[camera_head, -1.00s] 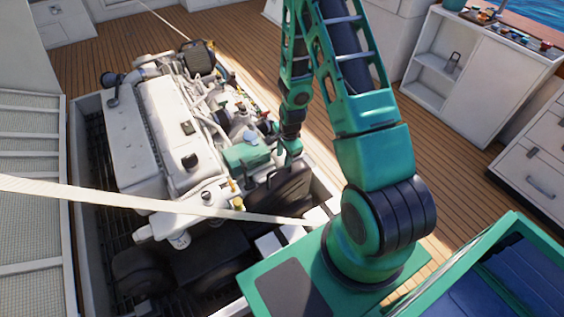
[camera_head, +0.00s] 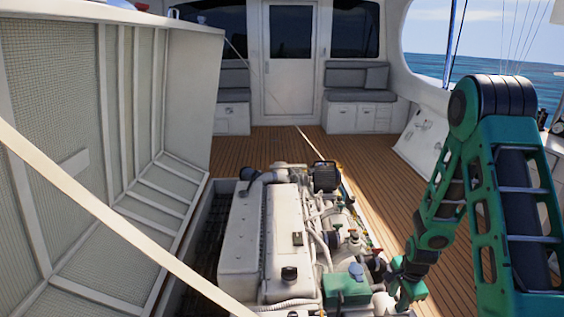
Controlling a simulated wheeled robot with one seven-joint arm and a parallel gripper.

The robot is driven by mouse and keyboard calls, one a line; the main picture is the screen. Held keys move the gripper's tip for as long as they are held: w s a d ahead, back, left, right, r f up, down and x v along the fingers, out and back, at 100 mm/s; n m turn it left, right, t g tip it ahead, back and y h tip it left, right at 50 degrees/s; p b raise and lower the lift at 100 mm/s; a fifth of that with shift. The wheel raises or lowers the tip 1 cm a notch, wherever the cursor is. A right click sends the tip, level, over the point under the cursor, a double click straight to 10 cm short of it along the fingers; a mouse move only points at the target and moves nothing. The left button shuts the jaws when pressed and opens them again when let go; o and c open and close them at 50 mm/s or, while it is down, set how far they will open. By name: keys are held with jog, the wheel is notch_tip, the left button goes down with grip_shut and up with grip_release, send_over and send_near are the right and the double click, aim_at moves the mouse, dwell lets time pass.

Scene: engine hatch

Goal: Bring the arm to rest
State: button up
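My green and black arm (camera_head: 515,190) stands at the right of the head view and bends down at its elbow. Its end, my gripper (camera_head: 408,290), hangs low beside the right side of the white engine (camera_head: 250,240). It is close to a green box (camera_head: 346,288) with a blue cap (camera_head: 356,270) on the engine. I cannot tell whether it touches anything. The fingers are too small and dark to show whether they are open or shut, and I see nothing clearly held.
The raised hatch lid (camera_head: 165,60) stands at the left, with a pale strap (camera_head: 110,220) crossing in front of it. The wooden deck (camera_head: 380,185) is clear behind and right of the engine. Grey seats (camera_head: 360,85) flank a white door (camera_head: 290,60) at the back.

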jog(key=s+d+r+n, duration=0.1)
jog(key=s+r+n, duration=0.1)
jog(key=s+r, duration=0.35)
jog(key=s+d+r+n+g, duration=0.1)
jog(key=s+d+r+n, duration=0.1)
jog(key=r, duration=0.7)
jog(key=s+d+r+n, duration=0.1)
jog(key=s+r+n, duration=0.1)
jog(key=s+r, duration=0.35)
jog(key=s+a+r+n, duration=0.3)
jog(key=s+r+n, duration=0.1)
jog(key=s+r, duration=0.8)
jog(key=s, duration=0.3)
jog(key=shift+s+r+g+y, duration=0.25)
jog(key=shift+s+g+y, duration=0.05)
jog(key=shift+s+g, duration=0.1)
jog(key=shift+w+f, duration=0.25)
jog(key=shift+w, duration=0.35)
